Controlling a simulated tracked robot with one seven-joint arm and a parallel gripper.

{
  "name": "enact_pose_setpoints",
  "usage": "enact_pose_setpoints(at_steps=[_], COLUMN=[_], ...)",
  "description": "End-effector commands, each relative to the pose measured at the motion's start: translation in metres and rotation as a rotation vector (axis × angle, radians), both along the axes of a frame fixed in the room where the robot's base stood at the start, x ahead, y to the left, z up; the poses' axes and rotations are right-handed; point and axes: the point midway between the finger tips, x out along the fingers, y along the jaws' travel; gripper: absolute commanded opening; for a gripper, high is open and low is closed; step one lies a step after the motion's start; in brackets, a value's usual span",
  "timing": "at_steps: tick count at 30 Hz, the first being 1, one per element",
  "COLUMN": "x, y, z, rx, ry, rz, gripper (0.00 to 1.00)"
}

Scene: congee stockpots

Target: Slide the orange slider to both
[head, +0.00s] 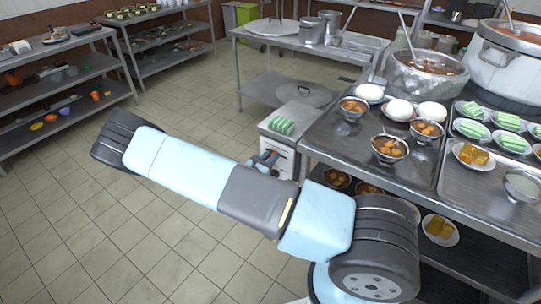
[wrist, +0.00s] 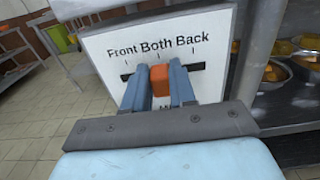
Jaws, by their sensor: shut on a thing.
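The orange slider (wrist: 160,78) sits in a dark horizontal slot on a white panel (wrist: 108,50) in the wrist view. The panel is printed "Front Both Back" from left to right, with a tick under each word. The slider is about under the "Both" tick, near the middle of the slot. My gripper (wrist: 160,85) is shut on the slider, one blue-grey finger on each side of it. Lettering below the slot is mostly hidden by the gripper. In the head view my gripper (head: 266,160) is small, at the front of a white box (head: 283,157), partly hidden by my arm.
A steel table (head: 325,135) with bowls and pots stands right of the box, with a lower shelf of bowls. Shelving racks (head: 60,85) stand at the left. The tiled floor (head: 60,210) between is clear.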

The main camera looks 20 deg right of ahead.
Motion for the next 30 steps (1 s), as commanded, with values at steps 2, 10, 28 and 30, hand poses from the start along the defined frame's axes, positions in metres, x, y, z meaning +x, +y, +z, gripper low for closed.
enact_pose_setpoints(at_steps=[2, 10, 28, 30], x=[0.001, 0.001, -0.008, -0.015], y=[-0.002, -0.003, 0.01, 0.018], z=[0.001, 0.002, 0.002, 0.002], rx=[-0.002, -0.004, -0.004, -0.003], ry=[-0.003, -0.003, -0.005, -0.003], rz=[-0.002, -0.001, 0.001, 0.002], gripper=[0.0, 0.36, 0.51, 0.51])
